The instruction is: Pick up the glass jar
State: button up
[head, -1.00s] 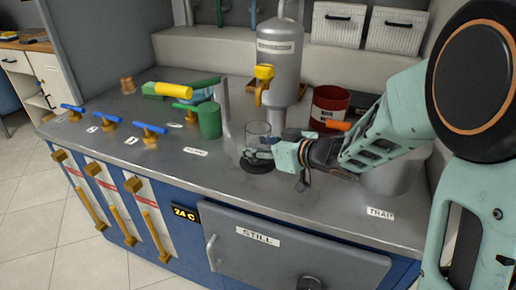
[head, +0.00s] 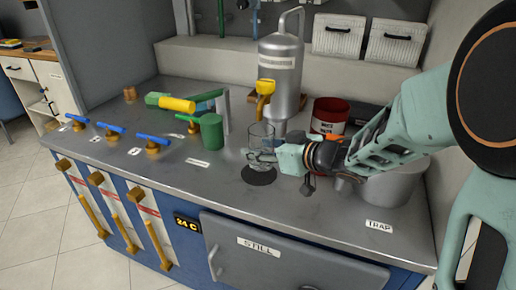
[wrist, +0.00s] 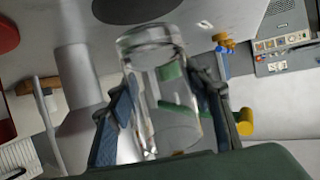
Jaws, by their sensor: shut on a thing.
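The clear glass jar (head: 261,136) is upright between the fingers of my gripper (head: 263,156), near the middle of the head view. It hangs a little above a dark round pad (head: 259,176) on the grey counter. In the wrist view the jar (wrist: 160,85) sits between the two blue-grey fingers of my gripper (wrist: 168,110), which press on both sides. The dark pad (wrist: 130,8) shows apart from it at the top edge.
A grey metal tank with a yellow spout (head: 264,88) stands just behind the jar. A green mug (head: 211,131) is to the left, a red can (head: 329,115) and a grey pot (head: 392,186) to the right. The counter's front is clear.

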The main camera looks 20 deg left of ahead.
jog(key=s+d+p, duration=0.1)
jog(key=s+d, duration=0.1)
jog(key=d, duration=0.2)
jog(key=s+d+p, duration=0.1)
jog(key=s+d, duration=0.2)
jog(key=d, duration=0.2)
jog(key=s+d+p, duration=0.1)
jog(key=s+d, duration=0.1)
jog(key=d, duration=0.2)
jog(key=shift+s+d, duration=0.25)
jog(key=shift+s, duration=0.1)
jog(key=shift+s+d, duration=0.4)
jog(key=shift+d, duration=0.25)
jog(key=shift+s, duration=0.15)
dwell(2.1)
